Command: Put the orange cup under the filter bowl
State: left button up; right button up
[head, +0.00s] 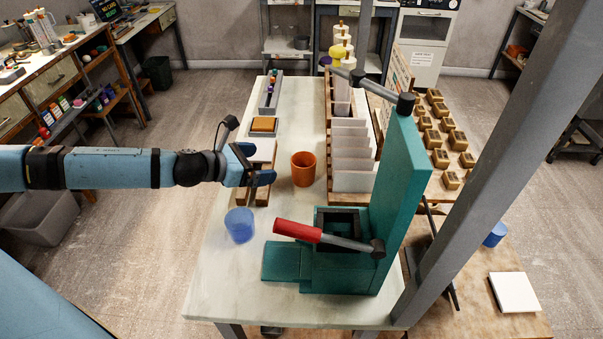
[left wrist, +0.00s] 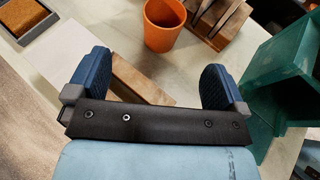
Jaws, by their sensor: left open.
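The orange cup (head: 304,169) stands upright on the white table, to the right of my left gripper (head: 258,164). It also shows in the left wrist view (left wrist: 163,24), beyond the gap between my fingers. My left gripper is open and empty, its blue fingers (left wrist: 155,75) apart and not touching the cup. A teal press (head: 345,240) with a red handle (head: 298,231) and a dark square box stands at the near right of the table. I cannot pick out a filter bowl for certain. My right gripper is not in view.
A translucent blue cup (head: 239,226) stands left of the press. Wooden blocks lie under my left gripper. A rack of upright white plates (head: 352,155) stands right of the orange cup. A grey post (head: 490,160) crosses the right side. The table's near left is clear.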

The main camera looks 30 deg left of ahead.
pick_arm(q)
jog(key=p, duration=0.1)
send_near(313, 160)
jog(key=shift+w+f, duration=0.25)
jog(key=shift+w, duration=0.35)
jog(key=shift+d+p+x, duration=0.25)
jog(key=shift+p+x, duration=0.1)
jog(key=shift+x, duration=2.25)
jog(key=shift+s, duration=0.15)
jog(key=c, duration=1.1)
jog(key=shift+o, duration=0.2)
